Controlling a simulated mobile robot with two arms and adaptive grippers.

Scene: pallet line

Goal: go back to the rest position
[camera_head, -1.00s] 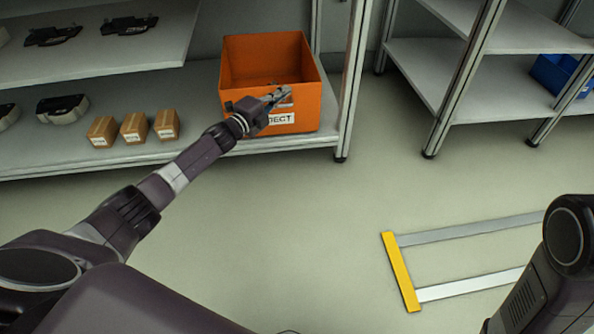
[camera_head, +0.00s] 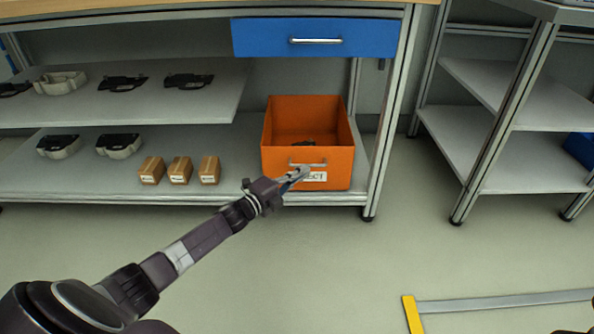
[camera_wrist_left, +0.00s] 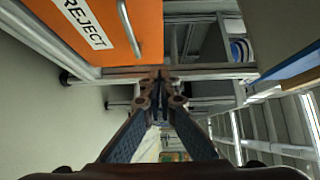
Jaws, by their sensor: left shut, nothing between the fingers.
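My left gripper (camera_head: 295,178) reaches in from the lower left in the head view, in front of the orange reject bin (camera_head: 342,165). It is shut and empty. In the left wrist view the fingers (camera_wrist_left: 160,80) meet at their tips with nothing between them. The bin's front with its REJECT label and handle (camera_wrist_left: 125,25) shows at the upper left there. A dark item (camera_head: 303,143) lies inside the bin; its form is unclear. My right gripper is not in view.
The bin stands on the lower shelf (camera_head: 85,182) of a workbench with a blue drawer (camera_head: 315,38). Small cardboard boxes (camera_head: 180,170) and dark-and-white parts (camera_head: 120,145) sit left of it. A second shelf unit (camera_head: 480,150) stands right. Floor between is clear.

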